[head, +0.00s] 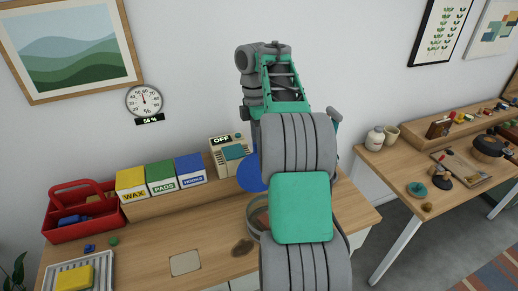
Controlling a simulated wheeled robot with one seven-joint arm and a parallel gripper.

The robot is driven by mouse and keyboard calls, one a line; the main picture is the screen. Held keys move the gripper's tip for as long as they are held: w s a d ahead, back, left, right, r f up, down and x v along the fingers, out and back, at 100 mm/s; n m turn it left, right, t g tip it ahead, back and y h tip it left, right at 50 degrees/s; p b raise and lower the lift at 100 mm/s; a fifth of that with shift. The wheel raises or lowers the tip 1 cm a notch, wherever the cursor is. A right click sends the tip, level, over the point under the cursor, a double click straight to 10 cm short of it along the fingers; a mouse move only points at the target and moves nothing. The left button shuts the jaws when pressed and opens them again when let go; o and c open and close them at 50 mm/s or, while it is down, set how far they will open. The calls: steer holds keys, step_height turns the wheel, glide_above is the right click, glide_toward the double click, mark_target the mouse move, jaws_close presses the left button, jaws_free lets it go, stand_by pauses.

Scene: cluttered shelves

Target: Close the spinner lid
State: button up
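A round, open-topped container (254,229) stands on the wooden workbench, and my arm covers its right part. Its rim and a little of its inside show. A blue round disc (249,178) stands raised behind it, partly hidden by my arm. It looks like the spinner's lid in an open position, but I cannot see a hinge. A beige box with an OFF display (222,141) stands just left of the disc. My arm rises through the middle of the view. I cannot make out my gripper's fingers.
Yellow, green and blue boxes (162,179) stand on a raised ledge. A red caddy (84,231), a grey tray (50,281) with a yellow block and a dark patch (243,247) are on the bench. A second table (400,171) holds clutter at right. The bench's front middle is mostly clear.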

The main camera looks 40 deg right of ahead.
jaws_close()
stand_by(0.3)
stand_by(1.1)
